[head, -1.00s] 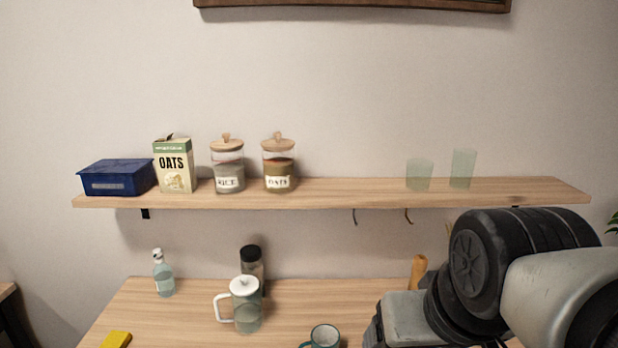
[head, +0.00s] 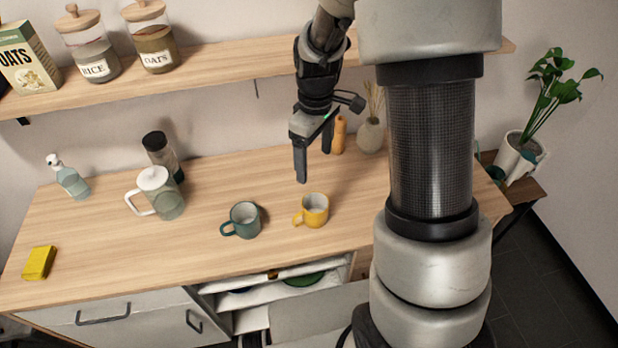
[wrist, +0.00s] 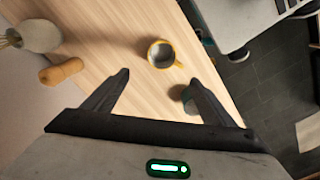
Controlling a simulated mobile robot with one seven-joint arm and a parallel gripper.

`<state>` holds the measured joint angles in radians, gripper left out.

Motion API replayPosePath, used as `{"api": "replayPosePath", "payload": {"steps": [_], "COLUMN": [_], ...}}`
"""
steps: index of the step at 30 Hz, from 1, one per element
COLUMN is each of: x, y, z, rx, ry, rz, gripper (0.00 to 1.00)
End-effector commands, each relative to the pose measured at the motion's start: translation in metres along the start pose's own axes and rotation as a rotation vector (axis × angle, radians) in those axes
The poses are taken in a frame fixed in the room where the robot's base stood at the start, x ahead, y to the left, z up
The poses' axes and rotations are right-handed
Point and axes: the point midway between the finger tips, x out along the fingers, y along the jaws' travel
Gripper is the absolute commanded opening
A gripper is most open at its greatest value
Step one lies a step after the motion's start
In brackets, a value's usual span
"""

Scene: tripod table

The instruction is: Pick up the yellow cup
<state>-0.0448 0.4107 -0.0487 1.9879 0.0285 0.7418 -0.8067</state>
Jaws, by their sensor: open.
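The yellow cup (head: 314,210) stands upright on the wooden table, its handle to the left in the head view. In the wrist view the yellow cup (wrist: 161,54) is ahead of the fingers, its open top facing the camera. My gripper (head: 315,167) is above the table, behind the yellow cup and apart from it. In the wrist view my gripper (wrist: 160,82) has its two fingers spread wide with nothing held between them. A teal mug (head: 242,220) stands just left of the yellow cup; in the wrist view the teal mug (wrist: 188,98) is partly hidden by the right finger.
A glass pitcher (head: 160,195), a dark-lidded bottle (head: 160,152) and a spray bottle (head: 68,178) stand at the table's left. A yellow sponge (head: 39,262) lies front left. A shelf (head: 215,75) runs above.

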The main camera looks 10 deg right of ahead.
Motion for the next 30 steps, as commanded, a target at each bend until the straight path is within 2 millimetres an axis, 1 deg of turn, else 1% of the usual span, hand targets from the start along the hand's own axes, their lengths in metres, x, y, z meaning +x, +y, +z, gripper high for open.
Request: {"api": "replayPosePath", "payload": {"steps": [4, 6, 9, 12, 15, 18, 25, 30], "x": [0.025, 0.048, 0.070, 0.091, 0.107, 0.117, 0.127, 0.152], "y": [-0.001, -0.001, -0.001, -0.001, -0.001, -0.001, -0.001, -0.003], "z": [0.002, 0.001, 0.001, 0.001, 0.001, 0.001, 0.002, 0.005], "rx": [-0.002, -0.001, -0.001, -0.001, 0.000, 0.000, 0.000, 0.001], "ry": [-0.006, -0.003, -0.003, -0.003, -0.003, -0.001, -0.002, -0.004], "rz": [-0.005, -0.003, -0.003, -0.002, -0.002, -0.001, -0.002, -0.003], "gripper": [0.78, 0.78, 0.78, 0.78, 0.78, 0.78, 0.78, 0.78]}}
